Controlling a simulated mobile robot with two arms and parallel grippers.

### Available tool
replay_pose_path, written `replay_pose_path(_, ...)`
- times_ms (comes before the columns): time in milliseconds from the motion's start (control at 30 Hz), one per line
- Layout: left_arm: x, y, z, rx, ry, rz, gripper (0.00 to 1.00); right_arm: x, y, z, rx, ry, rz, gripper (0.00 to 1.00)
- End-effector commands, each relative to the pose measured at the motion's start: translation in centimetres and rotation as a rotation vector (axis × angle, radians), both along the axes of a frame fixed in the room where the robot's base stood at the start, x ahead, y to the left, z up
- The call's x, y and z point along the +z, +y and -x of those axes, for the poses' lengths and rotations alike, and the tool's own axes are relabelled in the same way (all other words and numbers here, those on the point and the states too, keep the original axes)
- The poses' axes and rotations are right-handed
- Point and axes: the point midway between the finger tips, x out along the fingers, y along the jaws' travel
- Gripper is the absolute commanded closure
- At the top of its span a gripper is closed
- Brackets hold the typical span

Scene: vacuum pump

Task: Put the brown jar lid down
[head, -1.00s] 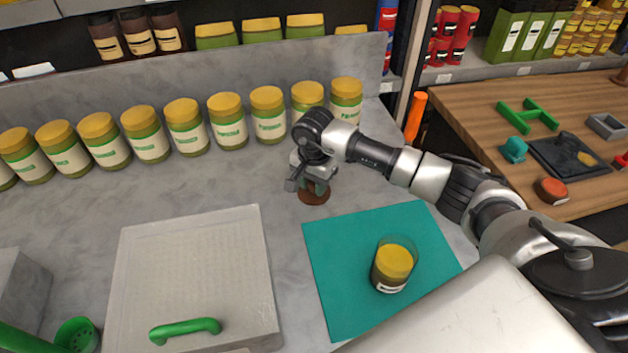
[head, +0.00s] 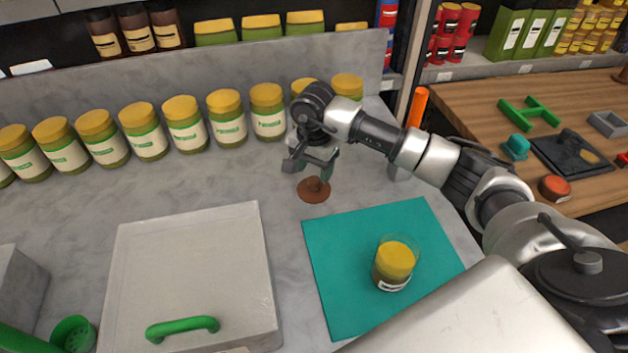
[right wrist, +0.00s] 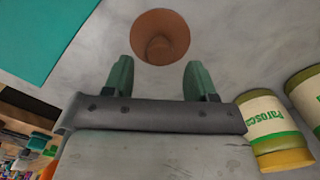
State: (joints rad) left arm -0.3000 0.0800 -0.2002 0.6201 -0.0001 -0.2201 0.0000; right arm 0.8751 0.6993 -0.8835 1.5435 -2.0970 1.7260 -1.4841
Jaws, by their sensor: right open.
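The brown jar lid (head: 313,190) is a round disc with a small knob. It lies flat on the grey stone counter, just behind the teal mat. My right gripper (head: 313,165) is above the lid and apart from it. In the right wrist view the lid (right wrist: 160,37) shows whole beyond the two green fingertips (right wrist: 158,75), which stand wide apart with nothing between them. A glass jar (head: 394,265) with yellow content and a white label stands on the teal mat (head: 340,285). My left gripper is not in view.
A row of yellow-capped jars (head: 229,120) stands along the back of the counter, close behind my right gripper. A pale box cover with a green handle (head: 183,328) lies at the left front. Bare counter lies left of the lid.

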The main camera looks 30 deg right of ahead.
Motion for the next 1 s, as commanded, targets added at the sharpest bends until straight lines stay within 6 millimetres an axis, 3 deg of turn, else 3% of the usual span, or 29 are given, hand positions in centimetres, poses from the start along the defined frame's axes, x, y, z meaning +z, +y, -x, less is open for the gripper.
replay_pose_path(200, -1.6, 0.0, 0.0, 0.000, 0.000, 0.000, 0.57, 4.5, 0.0, -0.1, 0.000, -0.006, 0.000, 0.43)
replay_pose_path(400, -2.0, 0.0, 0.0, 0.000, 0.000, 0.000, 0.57, 7.1, 0.0, 0.0, 0.000, -0.001, -0.001, 0.43)
replay_pose_path(1000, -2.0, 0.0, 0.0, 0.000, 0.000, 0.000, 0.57, 7.7, 0.0, 0.0, 0.000, 0.001, 0.001, 0.43)
